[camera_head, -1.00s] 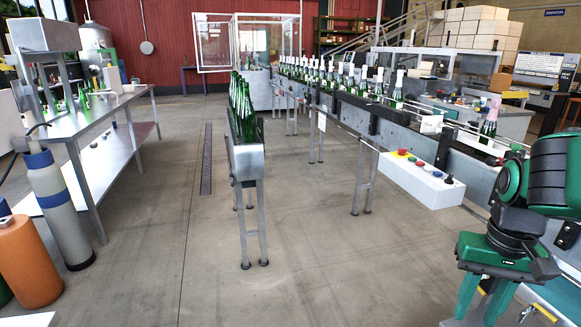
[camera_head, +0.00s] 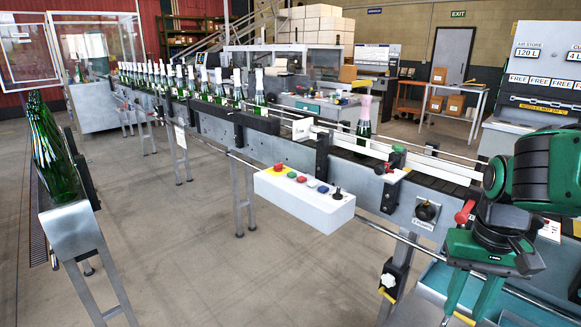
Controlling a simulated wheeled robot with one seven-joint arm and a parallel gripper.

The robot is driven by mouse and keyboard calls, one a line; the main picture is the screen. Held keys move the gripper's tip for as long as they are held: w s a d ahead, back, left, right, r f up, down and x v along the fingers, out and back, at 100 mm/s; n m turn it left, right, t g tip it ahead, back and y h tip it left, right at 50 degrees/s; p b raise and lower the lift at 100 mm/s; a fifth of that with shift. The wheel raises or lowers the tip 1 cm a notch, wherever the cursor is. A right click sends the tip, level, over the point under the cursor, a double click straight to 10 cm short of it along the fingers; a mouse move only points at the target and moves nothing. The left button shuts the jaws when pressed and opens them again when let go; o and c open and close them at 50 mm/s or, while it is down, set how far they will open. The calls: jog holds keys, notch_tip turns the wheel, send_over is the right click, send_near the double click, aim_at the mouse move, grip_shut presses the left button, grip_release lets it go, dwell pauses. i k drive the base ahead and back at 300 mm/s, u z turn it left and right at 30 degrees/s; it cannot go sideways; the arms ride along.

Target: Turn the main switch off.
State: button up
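A white control box (camera_head: 305,208) hangs on the near side of the conveyor. Its top carries a red button on a yellow base (camera_head: 278,167), several coloured buttons and a black selector knob (camera_head: 337,192) at the right end. A larger black rotary knob (camera_head: 427,211) with an unreadable label sits on the conveyor's side, right of the box. A red lever (camera_head: 464,212) shows just beyond my wrist. I cannot tell which is the main switch. My gripper (camera_head: 468,306) points down at lower right, its fingers apart and nothing visible between them. It is apart from the box and knobs.
Foil-topped bottles (camera_head: 238,88) line the conveyor; one with a pink top (camera_head: 364,115) stands nearer. A rack of green bottles (camera_head: 72,222) stands left. A rail (camera_head: 400,240) runs along the conveyor front. Floor between rack and conveyor is free.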

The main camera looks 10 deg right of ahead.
aim_at(278, 167)
jog(key=u, duration=0.55)
jog(key=i, duration=2.15)
jog(key=z, duration=0.65)
